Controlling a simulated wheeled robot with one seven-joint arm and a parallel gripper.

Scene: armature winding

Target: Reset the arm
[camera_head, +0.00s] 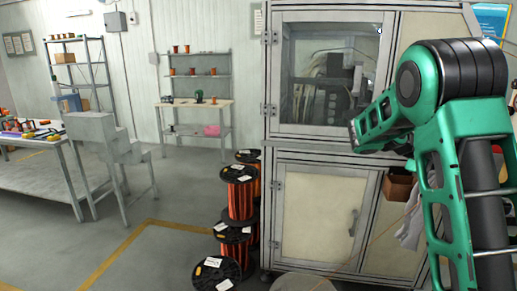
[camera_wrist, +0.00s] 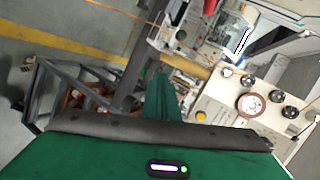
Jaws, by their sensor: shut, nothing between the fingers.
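My arm (camera_head: 447,130) reaches in from the right side of the head view, green with a black joint. Its forearm points left in front of the upper door of the tall machine cabinet (camera_head: 290,145). No object is seen held.
Stacked wire spools (camera_head: 239,200) stand on the floor left of the cabinet. A workbench (camera_head: 40,162) is at far left, and shelves (camera_head: 195,100) stand at the back wall. A control box (camera_wrist: 240,103) with knobs is right in the wrist view. Open floor lies left of the spools.

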